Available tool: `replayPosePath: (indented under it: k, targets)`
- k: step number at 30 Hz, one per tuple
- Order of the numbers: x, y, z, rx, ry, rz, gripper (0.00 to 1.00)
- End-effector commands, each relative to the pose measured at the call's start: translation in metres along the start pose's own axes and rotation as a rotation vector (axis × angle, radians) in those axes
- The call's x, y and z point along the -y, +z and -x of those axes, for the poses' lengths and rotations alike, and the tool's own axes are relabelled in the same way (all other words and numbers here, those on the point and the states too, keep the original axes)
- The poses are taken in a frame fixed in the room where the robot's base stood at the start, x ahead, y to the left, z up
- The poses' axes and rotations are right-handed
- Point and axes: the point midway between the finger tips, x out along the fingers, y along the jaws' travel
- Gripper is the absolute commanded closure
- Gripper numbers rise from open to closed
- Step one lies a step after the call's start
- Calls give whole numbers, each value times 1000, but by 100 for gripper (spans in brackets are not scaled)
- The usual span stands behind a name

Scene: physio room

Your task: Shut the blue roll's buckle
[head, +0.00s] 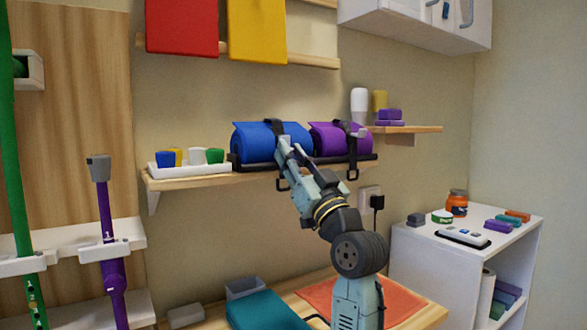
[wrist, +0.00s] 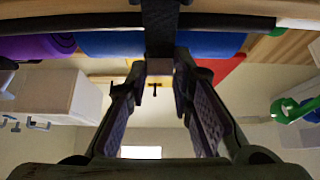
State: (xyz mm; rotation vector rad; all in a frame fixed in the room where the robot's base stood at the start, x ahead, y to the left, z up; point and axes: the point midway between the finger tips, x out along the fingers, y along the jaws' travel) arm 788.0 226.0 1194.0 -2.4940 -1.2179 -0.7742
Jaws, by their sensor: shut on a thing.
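The blue roll (head: 253,142) lies on a dark rack on the wall shelf, with a black strap (head: 274,127) over it. In the wrist view, which is upside down, the blue roll (wrist: 112,42) is at the top and its strap (wrist: 160,28) runs to my fingertips. My gripper (head: 283,147) is in front of the roll. In the wrist view my gripper (wrist: 159,68) is shut on a small greyish piece at the strap's end. A black loop (head: 282,184) hangs below the shelf edge, apart from the gripper. The fingers partly hide the held piece.
The purple roll (head: 327,138) with its own strap lies close on the right. A white tray (head: 188,169) with several small cups stands left on the shelf (head: 215,181). A white cabinet (head: 430,20) hangs at upper right. The space in front of the shelf is open.

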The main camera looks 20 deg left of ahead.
Motion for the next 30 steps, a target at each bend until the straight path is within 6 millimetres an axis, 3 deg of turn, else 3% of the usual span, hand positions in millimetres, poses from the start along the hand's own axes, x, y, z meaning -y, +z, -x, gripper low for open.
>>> replayPosePath:
  k: [9,10,18,30]
  targets:
    - [0,0,-1,-7,0,0,100]
    - [0,0,-1,-7,0,0,77]
    - [0,0,-1,-6,0,-1,59]
    - [-1,1,6,-5,2,-1,58]
